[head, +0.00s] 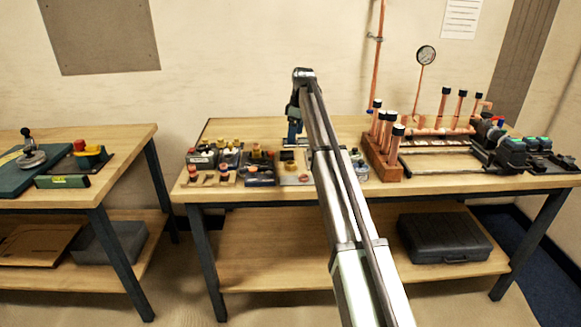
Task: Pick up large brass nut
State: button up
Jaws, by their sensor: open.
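My gripper (294,142) points down over the right-hand workbench (252,127), at the back of a row of small parts trays. The jaws are small in this view, and I see nothing held in them. A light tray (288,180) with small brass- or copper-coloured ring-like pieces (303,176) lies just in front of the gripper, partly beside my arm. I cannot tell which piece, if any, is the large brass nut. My arm hides part of the bench right of this tray.
Parts bins (229,157) and a dark tray (260,172) stand left of the gripper. Right of my arm are a wooden rack (383,168) of upright copper pipes, a copper manifold (440,131) and dark tools (512,150). The bench's back left is clear.

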send_over(291, 161)
jog(key=s, duration=0.2)
jog(key=f, duration=0.5)
jog(key=d+f, duration=0.1)
jog(key=f, duration=0.1)
jog(key=shift+w+f, duration=0.15)
jog(key=shift+w, duration=0.05)
jog(key=shift+a+f, duration=0.2)
jog(key=shift+f, duration=0.7)
jog(key=shift+a+f, duration=0.15)
jog(key=shift+f, duration=0.7)
jog(key=shift+a+f, duration=0.2)
jog(key=shift+f, duration=0.7)
jog(key=shift+c, duration=0.2)
jog(key=c, duration=1.1)
jog(key=shift+r, duration=0.1)
notch_tip(291, 161, up, 9)
jog(key=w+a+r, duration=0.1)
jog(key=a+r, duration=0.1)
jog(key=a, duration=0.2)
jog(key=w+a+r, duration=0.1)
jog(key=a+r, duration=0.1)
jog(key=a, duration=0.3)
jog(key=w+a+r, duration=0.2)
jog(key=a, duration=0.2)
jog(key=shift+a+r, duration=0.15)
jog(key=shift+r, duration=0.05)
